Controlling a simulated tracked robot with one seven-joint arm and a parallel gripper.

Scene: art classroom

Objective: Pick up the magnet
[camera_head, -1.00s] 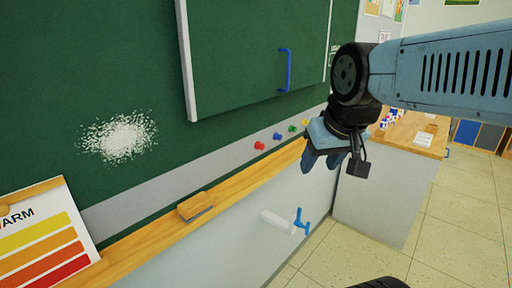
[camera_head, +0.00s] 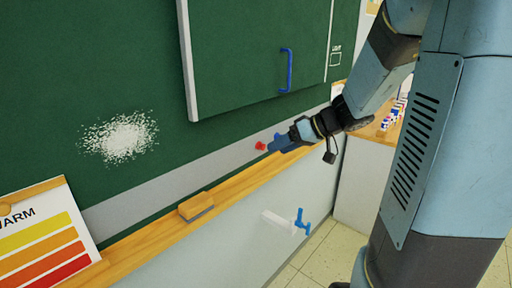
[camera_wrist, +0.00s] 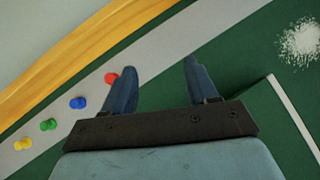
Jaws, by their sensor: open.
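Several round magnets sit in a row on the grey strip along the bottom of the green board. The red magnet (camera_head: 261,146) shows just left of my gripper (camera_head: 276,146) in the head view; the arm hides the others there. In the wrist view the red magnet (camera_wrist: 111,78) lies just outside the left finger. The blue magnet (camera_wrist: 78,103), green magnet (camera_wrist: 48,124) and yellow magnet (camera_wrist: 22,143) run away to the lower left. My gripper (camera_wrist: 158,65) is open, its blue fingers apart, with nothing between them.
A wooden ledge (camera_head: 150,236) runs below the strip, with an eraser (camera_head: 196,207) on it. A framed green panel with a blue handle (camera_head: 286,70) stands out above. A white and blue fixture (camera_head: 300,221) juts from the lower wall. A colour chart (camera_head: 45,240) stands at left.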

